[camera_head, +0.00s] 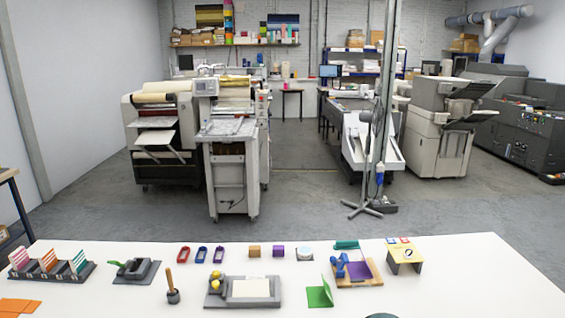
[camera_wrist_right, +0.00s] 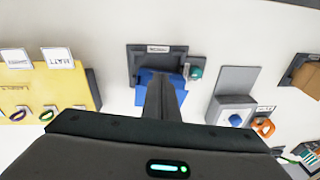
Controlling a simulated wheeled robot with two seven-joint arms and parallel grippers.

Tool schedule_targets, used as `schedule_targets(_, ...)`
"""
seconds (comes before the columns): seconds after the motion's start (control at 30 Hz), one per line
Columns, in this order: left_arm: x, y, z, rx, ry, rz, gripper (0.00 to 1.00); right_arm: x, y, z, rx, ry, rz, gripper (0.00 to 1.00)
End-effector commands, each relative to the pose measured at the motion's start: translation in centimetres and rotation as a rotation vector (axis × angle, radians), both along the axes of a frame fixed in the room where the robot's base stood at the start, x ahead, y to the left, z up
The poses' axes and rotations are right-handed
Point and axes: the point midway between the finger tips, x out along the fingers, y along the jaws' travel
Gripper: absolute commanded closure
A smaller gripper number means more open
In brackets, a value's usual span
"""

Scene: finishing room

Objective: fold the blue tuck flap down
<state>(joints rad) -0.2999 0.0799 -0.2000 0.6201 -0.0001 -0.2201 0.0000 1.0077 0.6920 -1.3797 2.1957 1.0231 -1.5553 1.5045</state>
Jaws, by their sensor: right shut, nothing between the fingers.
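In the right wrist view a blue piece (camera_wrist_right: 145,88), which looks like the tuck flap, lies at a dark grey labelled holder (camera_wrist_right: 134,55). My right gripper (camera_wrist_right: 163,82) is shut and empty, its dark fingers pointing at the blue piece and covering its middle. I cannot tell whether the fingers touch it, or whether the flap stands up or lies down. My left gripper is in neither view. The head view shows neither gripper; there a blue item (camera_head: 340,265) stands beside a purple panel on a wooden board, and I cannot tell whether it is the flap.
In the right wrist view a yellow stand with small cards (camera_wrist_right: 65,85) is on the left and a grey block (camera_wrist_right: 232,108) on the right. In the head view a grey fixture (camera_head: 215,298), a green folded card (camera_head: 320,296) and card racks (camera_head: 50,271) share the white table (camera_head: 450,295).

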Motion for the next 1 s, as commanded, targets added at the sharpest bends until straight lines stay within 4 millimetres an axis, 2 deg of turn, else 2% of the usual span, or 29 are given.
schedule_targets(0.33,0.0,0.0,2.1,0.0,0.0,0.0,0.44,0.0,0.0,2.9,0.0,-0.001,0.0,1.0)
schedule_targets(1.0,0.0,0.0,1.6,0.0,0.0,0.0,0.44,0.0,0.0,7.7,0.0,0.0,0.001,1.0)
